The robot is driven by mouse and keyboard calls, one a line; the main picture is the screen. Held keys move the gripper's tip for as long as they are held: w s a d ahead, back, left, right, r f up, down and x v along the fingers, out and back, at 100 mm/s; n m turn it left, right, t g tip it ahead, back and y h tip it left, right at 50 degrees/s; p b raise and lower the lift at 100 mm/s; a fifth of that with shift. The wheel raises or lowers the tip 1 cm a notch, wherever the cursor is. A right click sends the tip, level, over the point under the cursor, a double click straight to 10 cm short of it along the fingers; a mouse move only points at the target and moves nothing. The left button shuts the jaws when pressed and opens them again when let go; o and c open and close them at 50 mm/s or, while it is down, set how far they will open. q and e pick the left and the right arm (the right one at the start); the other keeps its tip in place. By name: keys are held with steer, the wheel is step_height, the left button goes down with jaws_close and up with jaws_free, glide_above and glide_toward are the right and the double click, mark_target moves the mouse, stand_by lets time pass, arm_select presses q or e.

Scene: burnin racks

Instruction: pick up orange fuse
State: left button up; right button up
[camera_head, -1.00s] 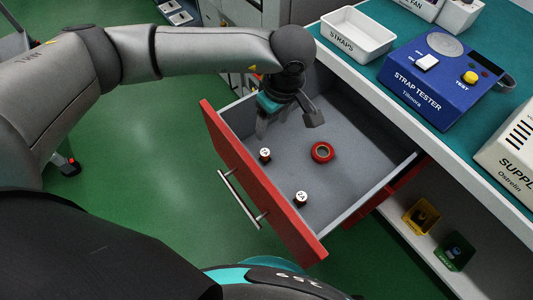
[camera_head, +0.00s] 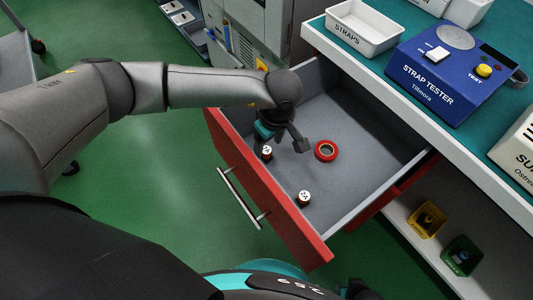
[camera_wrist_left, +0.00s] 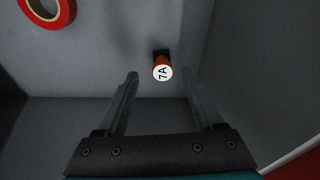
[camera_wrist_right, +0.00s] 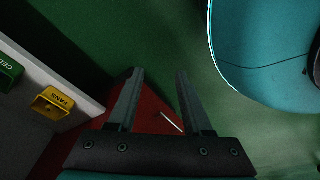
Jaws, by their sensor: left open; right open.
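The orange fuse (camera_wrist_left: 162,66) stands in the open drawer, its white top marked 7A and a strip of orange side showing in the left wrist view. In the head view it appears to be the nearer-to-gripper fuse (camera_head: 267,152), by the drawer's front wall. My left gripper (camera_head: 281,146) is open and empty inside the drawer, above that fuse. In the left wrist view the fuse shows between the spread fingertips and beyond them, apart from both. My right gripper (camera_wrist_right: 159,75) is open and empty, outside the drawer.
A second white-topped fuse (camera_head: 304,198) and a red tape ring (camera_head: 326,151) are in the red-fronted drawer (camera_head: 297,238). The bench above carries a straps tray (camera_head: 362,32) and a blue strap tester (camera_head: 440,75). Yellow (camera_head: 426,221) and green (camera_head: 461,256) bins are on the lower shelf.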

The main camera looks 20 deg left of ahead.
mark_target(267, 150)
arm_select(q)
steer(key=shift+s+a+f+b, duration=0.1)
steer(key=shift+f+b, duration=0.05)
steer(key=shift+f, duration=0.4)
steer(key=shift+s+a+f+b, duration=0.1)
steer(key=shift+f+b, duration=0.05)
steer(key=shift+f, duration=0.4)
steer(key=shift+w+f, duration=0.15)
steer(key=shift+f, duration=0.55)
arm_select(e)
steer(key=shift+w+a+r, duration=0.75)
steer(key=shift+w+a, duration=0.05)
steer(key=shift+w, duration=0.2)
arm_select(q)
jaws_close()
